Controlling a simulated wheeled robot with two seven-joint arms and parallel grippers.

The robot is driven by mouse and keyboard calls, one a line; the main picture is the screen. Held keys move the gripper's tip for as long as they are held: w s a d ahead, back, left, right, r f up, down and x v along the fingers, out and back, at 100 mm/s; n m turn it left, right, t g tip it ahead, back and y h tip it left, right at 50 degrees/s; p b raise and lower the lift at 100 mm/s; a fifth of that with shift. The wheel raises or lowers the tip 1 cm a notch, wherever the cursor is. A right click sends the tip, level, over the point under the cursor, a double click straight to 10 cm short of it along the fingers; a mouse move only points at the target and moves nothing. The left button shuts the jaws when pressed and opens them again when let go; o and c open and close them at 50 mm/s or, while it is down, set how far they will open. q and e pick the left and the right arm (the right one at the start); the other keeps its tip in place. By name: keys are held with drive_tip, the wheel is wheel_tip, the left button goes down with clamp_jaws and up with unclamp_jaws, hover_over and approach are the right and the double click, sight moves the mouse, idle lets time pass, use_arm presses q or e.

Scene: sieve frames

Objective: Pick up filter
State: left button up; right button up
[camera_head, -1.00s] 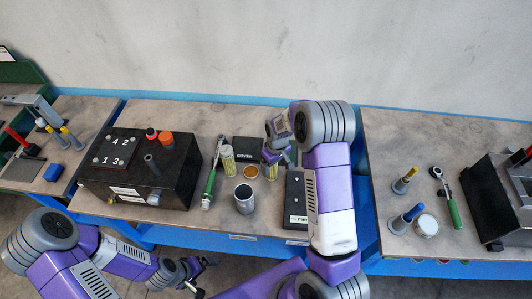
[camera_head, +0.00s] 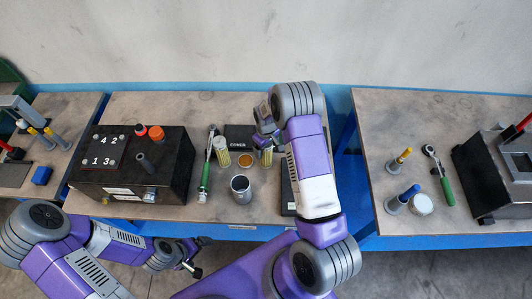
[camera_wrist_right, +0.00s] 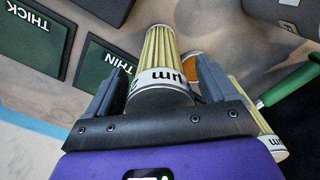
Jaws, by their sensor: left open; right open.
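A filter, a pale yellow pleated cylinder with a white lettered band (camera_wrist_right: 163,50), stands between the fingers of my right gripper (camera_wrist_right: 158,88) in the wrist view. The fingers are open, one on each side of it. In the head view my right gripper (camera_head: 264,143) is over this filter (camera_head: 266,157), partly hiding it. A second, similar filter (camera_head: 222,157) stands to its left; it also shows at the right of the wrist view (camera_wrist_right: 270,146). My left gripper (camera_head: 190,263) is open, low in front of the table, away from the filters.
A metal can (camera_head: 240,190) stands in front of the filters, with an orange-topped round part (camera_head: 245,160) behind it. A green-handled ratchet (camera_head: 205,178) and black box (camera_head: 125,175) are left. Dark plates marked THICK (camera_wrist_right: 32,40) and THIN (camera_wrist_right: 103,68) lie beside the held-over filter.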

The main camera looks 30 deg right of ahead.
drive_tip(key=shift+s, duration=0.1)
drive_tip(key=c, duration=1.1)
